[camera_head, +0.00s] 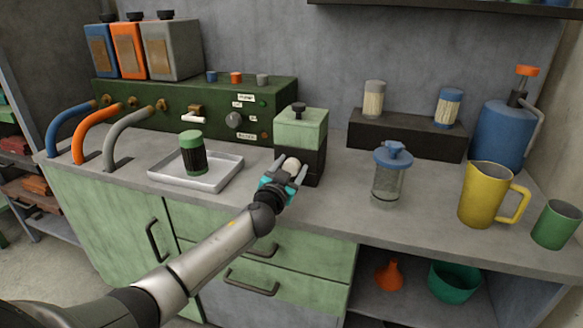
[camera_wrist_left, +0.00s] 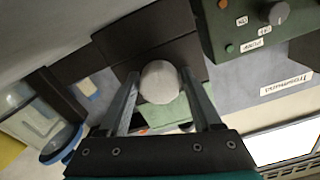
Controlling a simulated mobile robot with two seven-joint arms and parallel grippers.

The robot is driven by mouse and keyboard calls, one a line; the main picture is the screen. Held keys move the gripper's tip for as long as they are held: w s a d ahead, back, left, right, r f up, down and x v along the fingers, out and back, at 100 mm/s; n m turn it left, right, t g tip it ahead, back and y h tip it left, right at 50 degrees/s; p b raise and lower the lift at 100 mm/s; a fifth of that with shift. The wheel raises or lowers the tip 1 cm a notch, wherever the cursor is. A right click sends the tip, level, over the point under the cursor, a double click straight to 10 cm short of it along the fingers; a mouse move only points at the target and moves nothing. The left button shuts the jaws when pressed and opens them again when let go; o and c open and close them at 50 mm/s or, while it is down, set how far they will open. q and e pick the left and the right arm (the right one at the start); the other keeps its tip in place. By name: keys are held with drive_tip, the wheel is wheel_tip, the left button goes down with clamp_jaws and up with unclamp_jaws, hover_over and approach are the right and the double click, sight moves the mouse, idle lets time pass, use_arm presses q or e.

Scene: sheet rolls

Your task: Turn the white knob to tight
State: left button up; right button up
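The white knob (camera_head: 292,164) is a pale round ball at the front of a small box with a light green top (camera_head: 300,130) and a dark lower part. My left gripper (camera_head: 284,174) reaches up to it from the front, fingers on either side. In the left wrist view the knob (camera_wrist_left: 160,82) sits between the two fingertips (camera_wrist_left: 159,76), with a narrow gap seeming to show at each side. The gripper looks open around the knob, not clamped. No tight mark by the knob can be read. My right gripper is out of view.
A white tray (camera_head: 225,178) with a green-capped dark jar (camera_head: 192,153) lies left of the box. A green panel (camera_head: 272,98) with a grey knob (camera_head: 234,120) stands behind. A blue-lidded glass jar (camera_head: 388,180) and yellow jug (camera_head: 485,194) stand right, with bare counter between.

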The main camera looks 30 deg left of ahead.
use_arm(q)
clamp_jaws()
idle(0.3)
